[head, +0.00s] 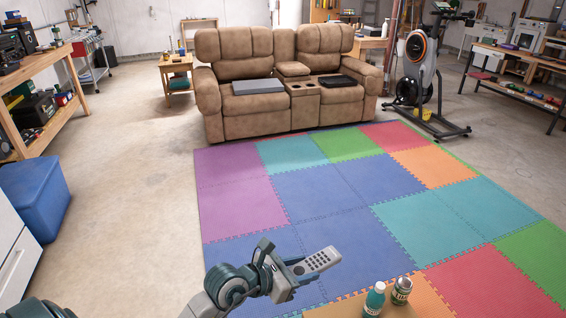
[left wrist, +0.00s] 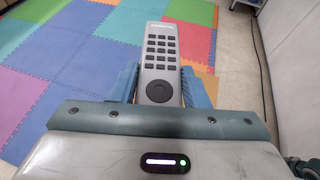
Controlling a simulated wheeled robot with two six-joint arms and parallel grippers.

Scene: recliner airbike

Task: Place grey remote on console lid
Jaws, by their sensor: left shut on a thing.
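The grey remote (head: 318,261) is in my left gripper (head: 290,268), held above the foam mat in the head view. In the left wrist view the remote (left wrist: 160,60) points away from me with its buttons facing up, between the two blue-grey fingers (left wrist: 160,88). The console (head: 304,90) is the middle part of the brown recliner sofa (head: 235,105) at the back, with two cup holders at its front and a padded lid (head: 292,69) behind them. The lid looks bare. My left gripper is far in front of the sofa. My right gripper is not in view.
A grey flat item (head: 258,87) and a black one (head: 338,81) lie on the sofa seats. The coloured mat (head: 300,190) is clear up to the sofa. A bottle (head: 375,299) and a jar (head: 401,290) stand at the front. An exercise bike (head: 420,75) stands right of the sofa.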

